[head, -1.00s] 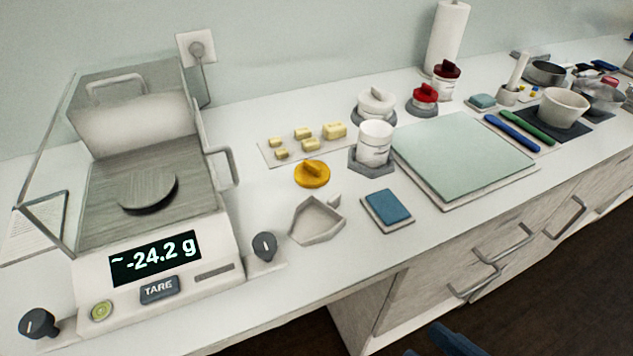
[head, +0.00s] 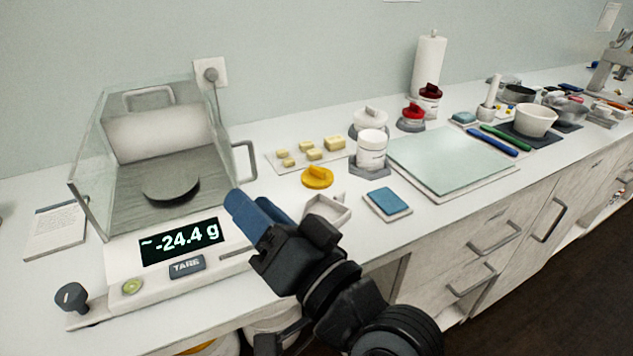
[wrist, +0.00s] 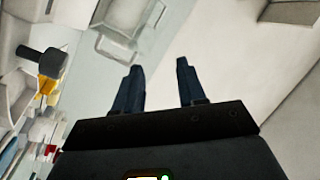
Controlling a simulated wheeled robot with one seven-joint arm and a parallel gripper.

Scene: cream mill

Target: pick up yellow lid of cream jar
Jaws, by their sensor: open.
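The yellow lid (head: 317,179) lies flat on the counter with its raised grip upward, in front of several pale yellow cubes. The open white jar (head: 372,152) stands upright to its right, apart from it. My gripper (head: 254,204) is open and empty, with blue fingers. In the head view it appears to the left of and nearer than the lid, not touching it. In the wrist view both fingers (wrist: 158,70) are spread with nothing between them. A yellow patch shows at left there, but I cannot tell if it is the lid.
A balance (head: 180,248) with a glass shield stands at the left. A pale angular dish (head: 328,207) lies just in front of the lid, partly behind my gripper. A blue pad (head: 387,202) and a green mat (head: 450,158) lie to the right.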

